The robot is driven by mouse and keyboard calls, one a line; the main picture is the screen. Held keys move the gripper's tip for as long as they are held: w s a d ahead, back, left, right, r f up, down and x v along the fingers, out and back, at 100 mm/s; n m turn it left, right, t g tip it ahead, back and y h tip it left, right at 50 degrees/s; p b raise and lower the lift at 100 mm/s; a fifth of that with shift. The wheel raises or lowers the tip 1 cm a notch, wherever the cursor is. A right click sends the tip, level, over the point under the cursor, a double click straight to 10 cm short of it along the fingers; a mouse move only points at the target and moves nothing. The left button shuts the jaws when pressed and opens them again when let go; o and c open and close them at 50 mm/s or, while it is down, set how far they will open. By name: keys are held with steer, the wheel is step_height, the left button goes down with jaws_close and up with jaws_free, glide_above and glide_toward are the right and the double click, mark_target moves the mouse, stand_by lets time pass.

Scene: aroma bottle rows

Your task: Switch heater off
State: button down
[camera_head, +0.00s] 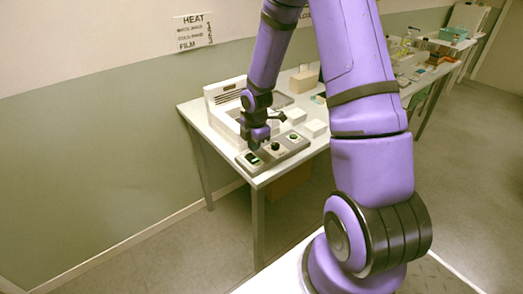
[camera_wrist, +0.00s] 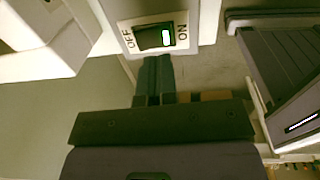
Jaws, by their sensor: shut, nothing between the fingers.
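A switch panel (camera_wrist: 184,19) shows at the top of the wrist view, with "OFF" on the left and "ON" on the right. Its dark rocker (camera_wrist: 150,39) has a lit green bar at the ON end. In the head view the grey control box (camera_head: 285,148) sits at the table's near corner, with the switch on its left part. My gripper (camera_wrist: 157,60) is shut and empty, its fingertips beside the lower edge of the rocker.
A white vented unit (camera_head: 226,96) stands behind the control box on the white table (camera_head: 194,110). Small white blocks (camera_head: 315,128) lie to the right. A knob (camera_head: 275,147) is beside the switch. The floor left of the table is clear.

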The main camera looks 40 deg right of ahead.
step_height(320, 180, up, 10)
steer(key=s, duration=0.1)
steer(key=shift+s+f, duration=0.15)
stand_by(0.5)
